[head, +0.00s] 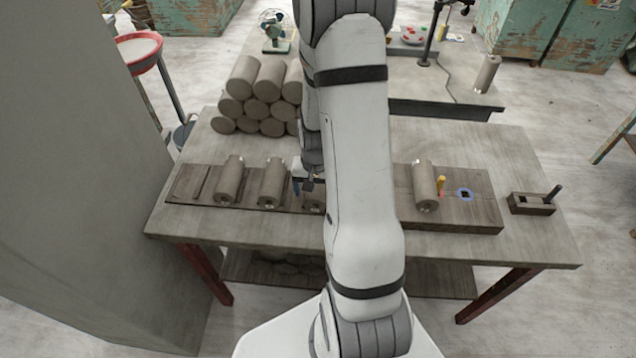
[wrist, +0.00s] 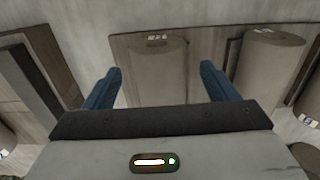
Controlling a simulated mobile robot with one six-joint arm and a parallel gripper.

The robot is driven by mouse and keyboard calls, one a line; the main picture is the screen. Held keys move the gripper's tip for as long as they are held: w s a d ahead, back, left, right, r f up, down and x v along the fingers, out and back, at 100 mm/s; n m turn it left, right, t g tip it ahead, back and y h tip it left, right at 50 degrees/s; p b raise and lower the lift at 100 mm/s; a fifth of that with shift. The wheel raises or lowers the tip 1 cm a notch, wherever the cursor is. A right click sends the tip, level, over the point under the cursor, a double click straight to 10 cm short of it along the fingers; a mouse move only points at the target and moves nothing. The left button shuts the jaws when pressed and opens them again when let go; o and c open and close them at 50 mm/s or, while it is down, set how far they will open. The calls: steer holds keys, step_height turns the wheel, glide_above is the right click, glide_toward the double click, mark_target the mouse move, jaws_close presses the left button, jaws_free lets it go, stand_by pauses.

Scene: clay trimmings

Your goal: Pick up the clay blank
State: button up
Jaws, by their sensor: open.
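My gripper (head: 302,187) hangs over the wooden board on the table, with my arm hiding part of the area. In the wrist view, its two blue fingers (wrist: 162,76) are open. A grey clay blank (wrist: 158,62), a plain cylinder lying on its side, shows between and beyond the fingertips; nothing is held. Another clay blank (wrist: 268,58) lies to its right. In the head view, clay blanks lie on the board at the left (head: 230,182), beside it (head: 272,182), partly hidden by my arm (head: 315,198), and at the right (head: 425,188).
A stack of several clay cylinders (head: 255,100) stands at the table's back left. A small wooden block with a dark handle (head: 530,204) sits at the right. The front table strip is clear.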

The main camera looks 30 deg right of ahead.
steer(key=shift+f, duration=0.95)
steer(key=shift+c, duration=0.5)
steer(key=c, duration=1.4)
